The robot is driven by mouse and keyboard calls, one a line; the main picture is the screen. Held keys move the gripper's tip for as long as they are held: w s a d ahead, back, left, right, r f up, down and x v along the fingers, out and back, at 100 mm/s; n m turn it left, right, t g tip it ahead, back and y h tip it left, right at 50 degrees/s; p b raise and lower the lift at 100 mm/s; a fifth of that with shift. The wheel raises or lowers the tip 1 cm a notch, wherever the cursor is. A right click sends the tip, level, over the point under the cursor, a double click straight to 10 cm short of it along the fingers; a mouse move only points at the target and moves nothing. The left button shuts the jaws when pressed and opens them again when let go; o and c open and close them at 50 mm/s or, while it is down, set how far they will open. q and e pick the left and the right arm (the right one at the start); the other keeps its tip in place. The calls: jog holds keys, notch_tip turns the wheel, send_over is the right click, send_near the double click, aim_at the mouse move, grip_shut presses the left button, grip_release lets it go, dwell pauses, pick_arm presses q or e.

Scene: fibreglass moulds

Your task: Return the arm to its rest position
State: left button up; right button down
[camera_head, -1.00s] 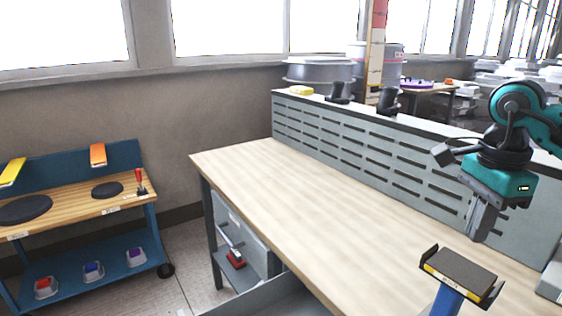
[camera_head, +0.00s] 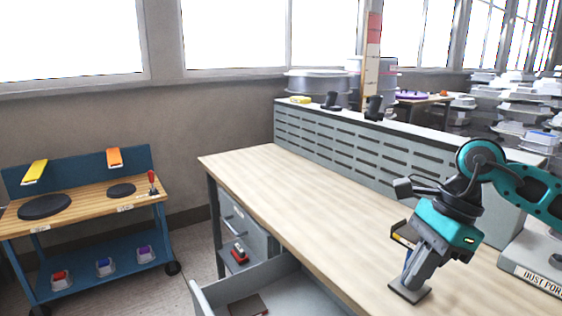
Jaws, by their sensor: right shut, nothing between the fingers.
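My right arm (camera_head: 522,189), teal and black, comes in from the right over the workbench. My right gripper (camera_head: 409,290) points down and is shut with nothing in it. It shows in front of the light wooden bench top (camera_head: 300,205), near its front edge; I cannot tell whether the fingertips touch the wood. My left gripper is not in view.
A grey slotted panel (camera_head: 335,140) runs along the back of the bench. A grey box labelled "DUST POR" (camera_head: 530,262) stands at the right. An open drawer (camera_head: 285,290) juts out below the bench front. A blue trolley (camera_head: 100,245) stands left. The bench's left part is clear.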

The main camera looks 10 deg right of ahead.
jog(key=s+a+m+t+y, duration=0.25)
jog(key=a+m+y, duration=1.05)
jog(key=a, duration=0.8)
jog(key=w+d+f+m+t+h, duration=0.1)
jog(key=d+f+m+t+h, duration=0.45)
jog(key=m, duration=0.75)
jog(key=w+d+f+m+t+h, duration=0.25)
jog(key=f+m+t, duration=0.45)
jog(key=m+t, duration=0.45)
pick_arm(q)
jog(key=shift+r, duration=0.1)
pick_arm(e)
jog(key=s+d+f+m+g+h, duration=0.2)
jog(key=s+f+m, duration=0.4)
jog(key=f, duration=0.3)
jog(key=s+d+f+m+g+h, duration=0.3)
jog(key=s+f+m+g+h, duration=0.2)
jog(key=s+f+m+g, duration=0.1)
notch_tip(320, 180, down, 3)
jog(key=shift+s+d+r+m, duration=0.15)
jog(key=shift+s+m, duration=0.4)
jog(key=shift+m, duration=0.3)
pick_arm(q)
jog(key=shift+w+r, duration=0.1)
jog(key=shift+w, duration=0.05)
